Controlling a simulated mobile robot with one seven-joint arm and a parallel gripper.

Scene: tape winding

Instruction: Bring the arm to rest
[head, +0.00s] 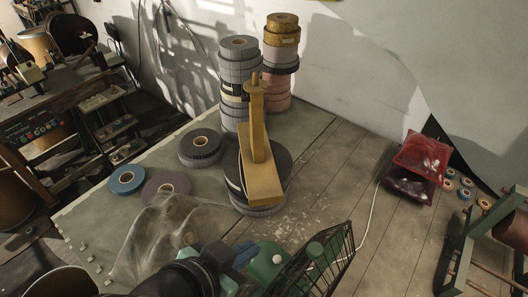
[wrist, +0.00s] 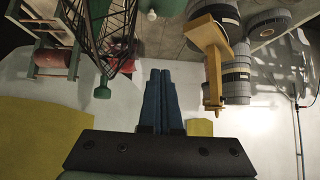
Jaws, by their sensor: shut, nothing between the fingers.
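My gripper (wrist: 160,74) points straight ahead in the wrist view, its two blue fingers pressed together with nothing between them. In the head view, dark and blue parts of my arm show at the bottom centre, beside a green piece and a black wire basket (head: 325,262). The stand also shows in the wrist view (wrist: 211,55), upside down and to the right of the fingers.
Tall stacks of grey tape rolls (head: 238,75) and pink and gold rolls (head: 281,50) stand at the back by the wall. A blue roll (head: 126,179) and a crumpled clear bag (head: 170,235) lie at left. Red packets (head: 421,155) lie at right. The table's right middle is mostly clear.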

